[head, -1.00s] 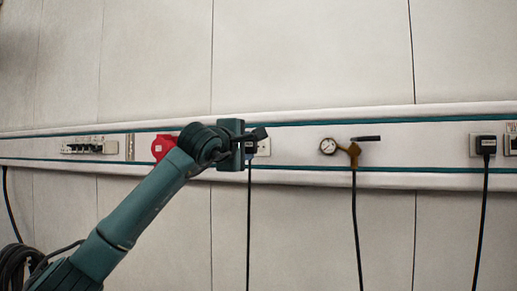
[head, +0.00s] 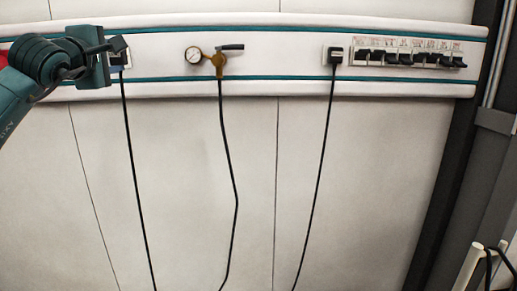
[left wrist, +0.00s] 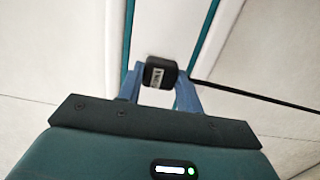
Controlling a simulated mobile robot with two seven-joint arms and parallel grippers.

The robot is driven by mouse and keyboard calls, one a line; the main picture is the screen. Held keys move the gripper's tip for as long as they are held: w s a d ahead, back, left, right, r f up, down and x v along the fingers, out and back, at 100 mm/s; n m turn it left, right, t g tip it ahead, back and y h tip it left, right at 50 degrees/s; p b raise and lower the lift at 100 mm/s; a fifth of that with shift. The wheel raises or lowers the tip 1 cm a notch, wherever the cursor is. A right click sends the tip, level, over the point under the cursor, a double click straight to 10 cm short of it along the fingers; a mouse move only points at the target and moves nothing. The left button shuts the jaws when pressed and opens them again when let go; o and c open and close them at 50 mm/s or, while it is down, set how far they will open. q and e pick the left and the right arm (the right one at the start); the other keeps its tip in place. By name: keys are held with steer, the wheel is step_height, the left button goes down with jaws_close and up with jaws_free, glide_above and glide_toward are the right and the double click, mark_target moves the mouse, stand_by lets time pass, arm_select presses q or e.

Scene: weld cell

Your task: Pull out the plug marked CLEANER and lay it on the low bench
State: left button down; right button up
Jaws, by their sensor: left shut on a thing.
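My left gripper (head: 112,47) is at the wall rail on the far left of the head view, shut on a black plug. In the left wrist view this plug (left wrist: 159,72) sits between the two blue fingers of the left gripper (left wrist: 159,84). It bears a small pale label whose letters I cannot read. A black cord (head: 137,170) hangs down from it. The plug is at its socket on the rail; I cannot tell if it is fully seated. My right gripper and the low bench are not in view.
A dark post (head: 455,160) stands at right. The wall below is clear apart from cords.

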arm_select(q)
steer(key=s+d+f+m+g+h, duration=0.15)
steer(key=d+f, duration=0.25)
steer(key=f, duration=0.5)
steer(key=s+d+f+m+h, duration=0.2)
steer(key=d+f+h, duration=0.1)
steer(key=f, duration=0.6)
steer(key=s+d+f+m+h, duration=0.1)
steer(key=d+f+h, duration=0.25)
steer(key=f, duration=0.45)
steer(key=s+f, duration=0.7)
steer(key=s, duration=0.4)
steer(key=s+f, duration=0.7)
steer(key=s, duration=0.4)
steer(key=shift+d+f+m+g, duration=0.2)
steer(key=shift+d+m+g, duration=0.15)
steer(key=shift+d+m, duration=0.1)
